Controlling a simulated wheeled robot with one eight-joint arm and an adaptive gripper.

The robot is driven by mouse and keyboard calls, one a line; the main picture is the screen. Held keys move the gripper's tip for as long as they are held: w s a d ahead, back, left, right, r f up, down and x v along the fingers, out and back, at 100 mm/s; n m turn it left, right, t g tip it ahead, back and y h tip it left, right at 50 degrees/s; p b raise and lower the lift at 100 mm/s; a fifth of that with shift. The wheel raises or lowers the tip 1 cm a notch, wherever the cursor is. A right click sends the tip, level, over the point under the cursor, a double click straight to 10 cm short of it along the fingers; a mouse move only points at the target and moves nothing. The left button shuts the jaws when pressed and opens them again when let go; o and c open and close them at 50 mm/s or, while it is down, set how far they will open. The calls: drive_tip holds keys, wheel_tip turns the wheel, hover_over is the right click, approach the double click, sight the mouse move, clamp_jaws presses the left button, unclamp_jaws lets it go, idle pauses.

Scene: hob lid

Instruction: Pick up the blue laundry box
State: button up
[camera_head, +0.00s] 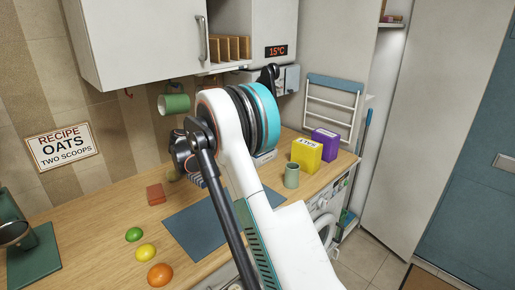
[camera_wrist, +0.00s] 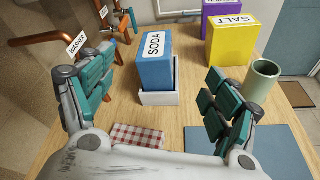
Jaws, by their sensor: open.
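The blue box (camera_wrist: 154,62), with a white label reading SODA, stands upright in a low white holder (camera_wrist: 160,98) on the wooden counter in the wrist view. My gripper (camera_wrist: 160,70) is open, with one finger to the left of the box and one to its right. The fingers appear nearer the camera than the box, with visible gaps and no contact. In the head view my arm hides the blue box.
A yellow SALT box (camera_head: 306,154), a purple box (camera_head: 325,144) and a green mug (camera_head: 292,175) stand right of the blue box. Copper pipes (camera_wrist: 60,36) with a WASHER tag are at left. A blue mat (camera_head: 200,228) and checked cloth (camera_wrist: 138,135) lie nearer.

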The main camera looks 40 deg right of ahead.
drive_tip(key=w+d+f+n+h, duration=0.1)
drive_tip(key=d+f, duration=0.1)
drive_tip(key=d, duration=0.2)
drive_tip(key=w+d+f+n+g+h+b, duration=0.1)
drive_tip(key=d+f, duration=0.2)
drive_tip(key=d, duration=0.1)
drive_tip(key=w+d+f+n+h+b, duration=0.1)
drive_tip(key=w+d+f, duration=0.1)
drive_tip(key=d, duration=0.2)
drive_tip(key=shift+d+f+g, duration=0.15)
drive_tip(key=shift+d+g, duration=0.05)
drive_tip(key=shift+g, duration=0.1)
drive_tip(key=d, duration=0.1)
drive_tip(key=d+b, duration=0.1)
drive_tip(key=d, duration=0.1)
drive_tip(key=d+b, duration=0.1)
drive_tip(key=d, duration=0.1)
drive_tip(key=shift+w+d, duration=0.1)
drive_tip(key=shift+w, duration=0.3)
drive_tip(key=shift+d, duration=0.35)
drive_tip(key=c, duration=1.8)
